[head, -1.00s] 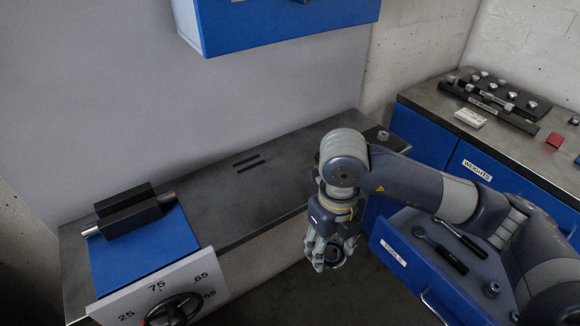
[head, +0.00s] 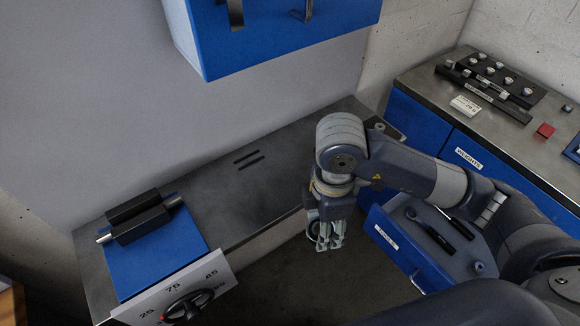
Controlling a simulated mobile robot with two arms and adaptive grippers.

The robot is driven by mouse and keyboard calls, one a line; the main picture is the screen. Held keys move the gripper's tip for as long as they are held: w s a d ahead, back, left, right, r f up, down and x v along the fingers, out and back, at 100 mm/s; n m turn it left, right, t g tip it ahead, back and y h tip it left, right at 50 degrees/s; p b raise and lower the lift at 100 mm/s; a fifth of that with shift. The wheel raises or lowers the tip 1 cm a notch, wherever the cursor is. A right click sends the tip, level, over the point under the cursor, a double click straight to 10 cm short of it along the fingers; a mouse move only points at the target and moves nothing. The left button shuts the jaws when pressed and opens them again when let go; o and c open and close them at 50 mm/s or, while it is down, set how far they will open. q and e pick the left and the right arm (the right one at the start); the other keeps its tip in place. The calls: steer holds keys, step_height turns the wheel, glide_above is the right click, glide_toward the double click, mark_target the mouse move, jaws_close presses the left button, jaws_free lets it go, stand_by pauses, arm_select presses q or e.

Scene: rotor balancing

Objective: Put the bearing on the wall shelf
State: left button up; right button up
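My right gripper (head: 326,238) hangs from the arm that comes in from the right, over the gap in front of the grey bench. Its fingers point down. A dark ring that looks like the bearing (head: 313,228) shows at the left side of the fingers and appears held by them; the fingers partly hide it. The wall shelf is most likely the blue wall unit (head: 280,45) at the top, cut off by the picture edge; it is above and apart from the gripper. My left gripper is not in view.
The grey bench (head: 205,190) carries a blue machine (head: 150,262) with a dial and a shaft. An open blue drawer (head: 400,250) with tools is just right of the gripper. A second bench (head: 425,80) with weights stands at the right. The bench's middle is clear.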

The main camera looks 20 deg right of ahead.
steer(key=m, duration=0.1)
steer(key=p, duration=0.4)
glide_above(300, 185)
steer(key=shift+s+f, duration=0.1)
steer(key=shift+f, duration=0.4)
step_height(300, 185, down, 3)
steer(key=shift+f+p, duration=0.1)
steer(key=shift+p, duration=0.85)
steer(key=shift+f, duration=0.2)
steer(key=shift+f, duration=0.1)
steer(key=shift+f, duration=0.15)
steer(key=o, duration=1.2)
